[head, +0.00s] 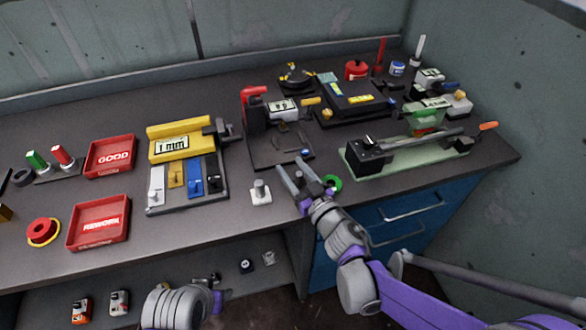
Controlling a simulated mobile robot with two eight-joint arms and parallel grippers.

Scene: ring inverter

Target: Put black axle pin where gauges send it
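A yellow gauge (180,147) reading "1 mm" stands left of centre. A black gauge stand (262,130) with a red top and a small display stands right of it. Red trays marked GOOD (110,157) and REWORK (98,222) sit at the left. My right gripper (291,165) is open and appears empty, by the stand's front edge. My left gripper (212,290) is low at the bottom, its fingers unclear.
A small white block with a grey post (260,191) stands left of my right gripper. A green ring (332,183) lies close on its right. A long green-based fixture (405,152) fills the right side. Green and red cylinders (62,156) stand by the GOOD tray.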

